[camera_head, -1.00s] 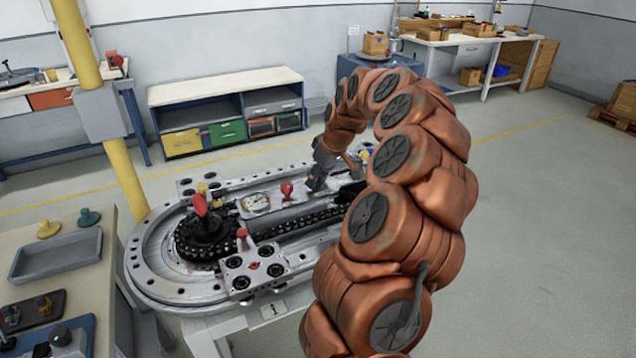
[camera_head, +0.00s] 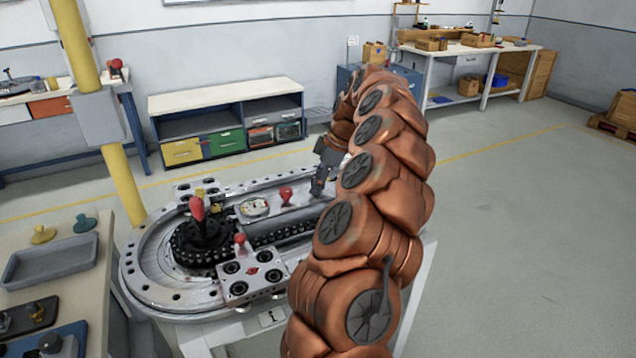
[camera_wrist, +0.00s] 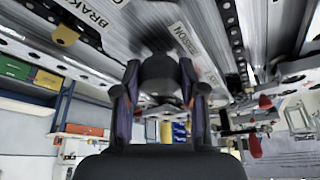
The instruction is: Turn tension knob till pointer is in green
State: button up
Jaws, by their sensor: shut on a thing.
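The ring track (camera_head: 140,270) stands on a light table. My gripper (camera_head: 320,186) points down over the far side of the track, right of a red-topped lever (camera_head: 286,194). In the wrist view my gripper (camera_wrist: 158,82) is shut with its two fingers on either side of a dark round knob (camera_wrist: 158,68), beside a label (camera_wrist: 187,42) that seems to read TENSION. The round dial (camera_head: 255,207) shows in the head view, left of my gripper. Its pointer and coloured zones are too small to read. In the head view my gripper hides the knob.
A tall red-topped lever (camera_head: 198,210) rises from the chain wheel, and another red knob (camera_head: 240,238) stands on the near plate. A yellow post (camera_head: 125,185) is at the left. A side bench with a grey tray (camera_head: 50,262) is near left. The floor at right is clear.

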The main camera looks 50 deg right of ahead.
dwell(0.4)
jog(key=o, duration=1.1)
jog(key=shift+o, duration=0.2)
jog(key=v, duration=1.1)
jog(key=shift+r, duration=0.4)
jog(key=shift+d, duration=0.15)
